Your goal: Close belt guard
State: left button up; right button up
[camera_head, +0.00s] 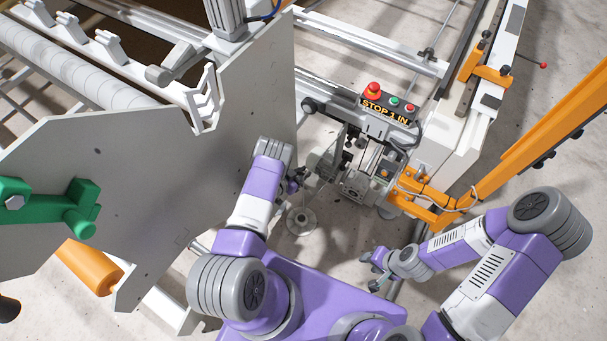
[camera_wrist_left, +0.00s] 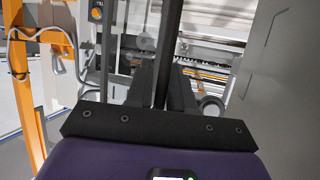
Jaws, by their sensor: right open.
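I cannot pick out the belt guard for certain. The sewing head unit (camera_head: 362,170), with open metalwork, sits below the control panel (camera_head: 388,108) in the head view. My left gripper (camera_head: 297,182) is beside the left of this unit, near the large grey side plate (camera_head: 215,160). In the left wrist view, its dark fingers (camera_wrist_left: 163,88) point at the machinery, with a dark upright bar (camera_wrist_left: 170,45) in line with them. Whether they touch or hold anything is unclear. My right gripper (camera_head: 374,268) is open, low in front of the unit and apart from it.
The control panel carries a red stop button (camera_head: 373,90). An orange frame (camera_head: 530,135) with a hanging cable stands on the right; it also shows in the left wrist view (camera_wrist_left: 30,75). A round metal disc (camera_head: 301,220) lies below my left gripper.

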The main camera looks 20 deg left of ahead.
pick_arm(q)
jog(key=shift+w+d+f, duration=0.1)
jog(key=shift+w, duration=0.1)
grip_shut()
jog(key=shift+d, duration=0.15)
